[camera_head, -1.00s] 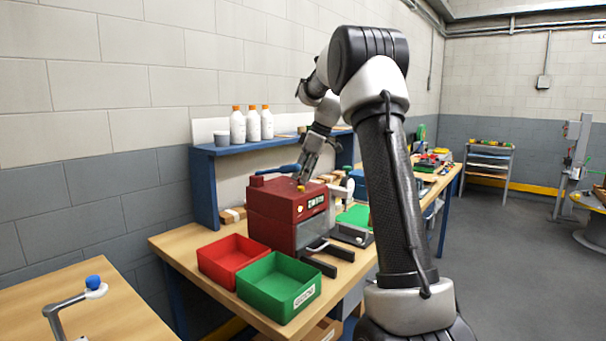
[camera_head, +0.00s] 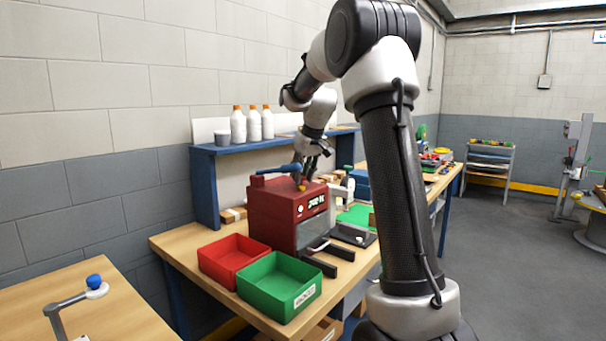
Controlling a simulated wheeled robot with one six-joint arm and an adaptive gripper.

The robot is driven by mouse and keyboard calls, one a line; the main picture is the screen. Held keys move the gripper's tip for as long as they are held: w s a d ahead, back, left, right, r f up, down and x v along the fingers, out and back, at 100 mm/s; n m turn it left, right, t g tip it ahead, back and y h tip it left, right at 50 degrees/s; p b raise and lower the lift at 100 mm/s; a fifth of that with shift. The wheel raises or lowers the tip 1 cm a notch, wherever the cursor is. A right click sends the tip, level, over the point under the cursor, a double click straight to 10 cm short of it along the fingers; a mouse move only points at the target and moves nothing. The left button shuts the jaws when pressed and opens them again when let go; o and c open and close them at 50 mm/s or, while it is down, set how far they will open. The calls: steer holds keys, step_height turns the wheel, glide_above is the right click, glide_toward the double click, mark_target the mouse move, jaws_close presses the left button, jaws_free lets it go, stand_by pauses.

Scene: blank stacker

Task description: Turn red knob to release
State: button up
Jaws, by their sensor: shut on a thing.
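My gripper (camera_head: 302,178) points down at the right part of the machine's top, right of the lever. Its fingers are shut on a small knob there.
A red bin (camera_head: 222,277) and a green bin (camera_head: 300,299) stand in front of the machine on the workbench (camera_head: 178,243). A blue shelf (camera_head: 235,149) with several white containers is behind. Dark forked bars (camera_head: 325,266) stick out at the machine's front.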

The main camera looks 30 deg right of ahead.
steer(key=m+h, duration=0.1)
steer(key=m, duration=0.3)
steer(key=shift+a+m+h, duration=0.2)
steer(key=shift+m+h, duration=0.1)
steer(key=shift+h, duration=0.1)
steer(key=m, duration=0.2)
steer(key=m+g+h, duration=0.1)
steer(key=m, duration=0.1)
steer(key=shift+w+a+m+h, duration=0.1)
steer(key=shift+w+m+h, duration=0.05)
steer(key=shift+m+h, duration=0.2)
steer(key=shift+m, duration=0.25)
steer(key=o, duration=1)
steer(key=shift+g, duration=0.3)
steer(key=shift+r, duration=0.15)
steer(key=v, duration=1.1)
steer(key=shift+a+r, duration=0.15)
steer(key=shift+r, duration=0.15)
steer(key=shift+s, duration=0.25)
